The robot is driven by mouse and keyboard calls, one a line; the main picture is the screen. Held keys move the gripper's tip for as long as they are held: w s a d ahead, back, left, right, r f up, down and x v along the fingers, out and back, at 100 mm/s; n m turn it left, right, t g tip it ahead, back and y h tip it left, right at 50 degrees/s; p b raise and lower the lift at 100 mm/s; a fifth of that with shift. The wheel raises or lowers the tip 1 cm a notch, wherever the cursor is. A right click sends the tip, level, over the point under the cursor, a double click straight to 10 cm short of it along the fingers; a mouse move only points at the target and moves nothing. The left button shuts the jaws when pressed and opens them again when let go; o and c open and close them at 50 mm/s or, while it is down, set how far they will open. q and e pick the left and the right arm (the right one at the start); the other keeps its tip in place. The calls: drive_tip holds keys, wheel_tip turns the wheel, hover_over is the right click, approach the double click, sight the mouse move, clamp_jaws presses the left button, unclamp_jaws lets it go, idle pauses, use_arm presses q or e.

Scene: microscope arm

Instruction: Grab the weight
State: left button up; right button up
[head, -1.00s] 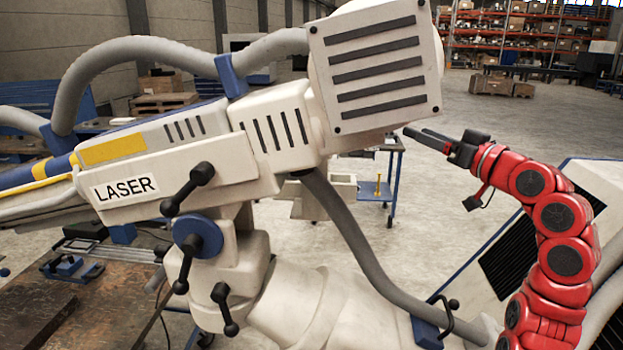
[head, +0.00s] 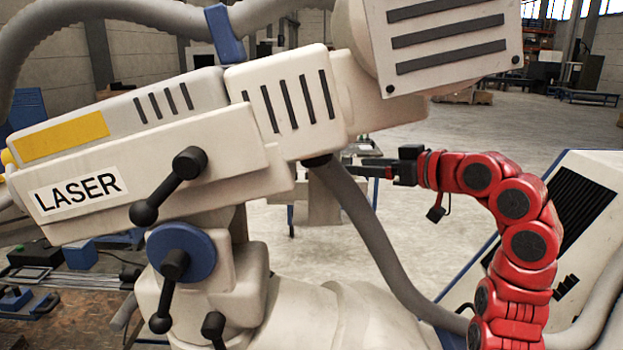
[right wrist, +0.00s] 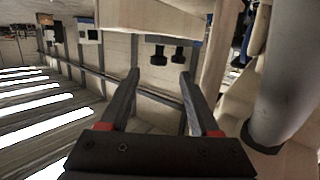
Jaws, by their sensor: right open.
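I cannot pick out for sure which part is the weight. A large cream machine arm marked LASER (head: 215,125) crosses the head view, with dark ball-ended levers (head: 170,185) around a blue round joint (head: 181,252). My right gripper (head: 350,168) points left, just below and right of the machine's slotted block, beside the grey hose. In the right wrist view my right gripper (right wrist: 160,76) is open, with nothing between its fingers. My left gripper is not in view.
A thick grey hose (head: 375,235) runs down from the machine, close to my right gripper; a grey tube (right wrist: 275,85) also fills the right of the wrist view. A white panel with black slats (head: 570,225) stands at right. Open floor (head: 455,135) lies behind.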

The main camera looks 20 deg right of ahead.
drive_tip(key=p+x, duration=0.3)
drive_tip(key=x, duration=0.5)
drive_tip(key=shift+w+a+r, duration=0.15)
drive_tip(key=shift+w, duration=0.1)
drive_tip(key=p+x, duration=0.4)
drive_tip(key=shift+w+a, duration=0.15)
drive_tip(key=shift+w, duration=0.3)
drive_tip(key=shift+c, duration=1.2)
clamp_jaws()
